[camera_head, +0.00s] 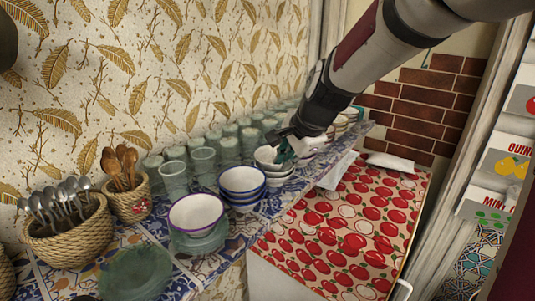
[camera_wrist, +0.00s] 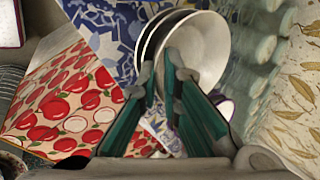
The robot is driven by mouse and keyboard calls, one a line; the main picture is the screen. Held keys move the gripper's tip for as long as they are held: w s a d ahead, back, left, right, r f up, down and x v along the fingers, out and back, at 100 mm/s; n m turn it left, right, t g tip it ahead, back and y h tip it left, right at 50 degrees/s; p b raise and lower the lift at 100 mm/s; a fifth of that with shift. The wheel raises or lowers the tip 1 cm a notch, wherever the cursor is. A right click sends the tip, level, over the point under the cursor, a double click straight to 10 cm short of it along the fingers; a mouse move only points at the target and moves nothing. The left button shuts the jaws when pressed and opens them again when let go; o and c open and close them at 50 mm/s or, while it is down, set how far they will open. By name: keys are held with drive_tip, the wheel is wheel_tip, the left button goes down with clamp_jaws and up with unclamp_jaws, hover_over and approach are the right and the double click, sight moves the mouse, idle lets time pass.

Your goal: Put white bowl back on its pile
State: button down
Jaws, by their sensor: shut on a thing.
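A white bowl (camera_head: 266,155) is at my gripper (camera_head: 283,150), towards the far part of the tiled shelf in the head view. In the wrist view my gripper (camera_wrist: 161,66) is shut on the rim of the white bowl (camera_wrist: 205,42), whose pale inside faces the camera. More bowl rims show close behind it there. In the head view white bowl sides show just below the held bowl; I cannot tell whether they touch it. The fingers hide part of the bowl.
Blue-rimmed bowls (camera_head: 242,182) are stacked in front, and a purple-rimmed bowl (camera_head: 196,211) sits on green glass dishes (camera_head: 205,241). Glasses (camera_head: 203,165) line the wall side. Spoon baskets (camera_head: 75,235) stand left. An apple-print cloth (camera_head: 345,235) lies to the right.

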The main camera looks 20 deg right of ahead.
drive_tip(key=c, duration=1.7)
unclamp_jaws()
drive_tip(key=v, duration=1.2)
drive_tip(key=s+f+n, duration=0.1)
drive_tip(key=s+n, duration=0.4)
drive_tip(key=s, duration=0.1)
drive_tip(key=s+a+f+n, duration=0.1)
drive_tip(key=s+f+n, duration=0.1)
drive_tip(key=s+n, duration=0.3)
drive_tip(key=s+a+f+n+h, duration=0.1)
drive_tip(key=s+f+n, duration=0.1)
drive_tip(key=s+n, duration=0.3)
drive_tip(key=shift+s+a, duration=0.2)
drive_tip(key=shift+s, duration=1.85)
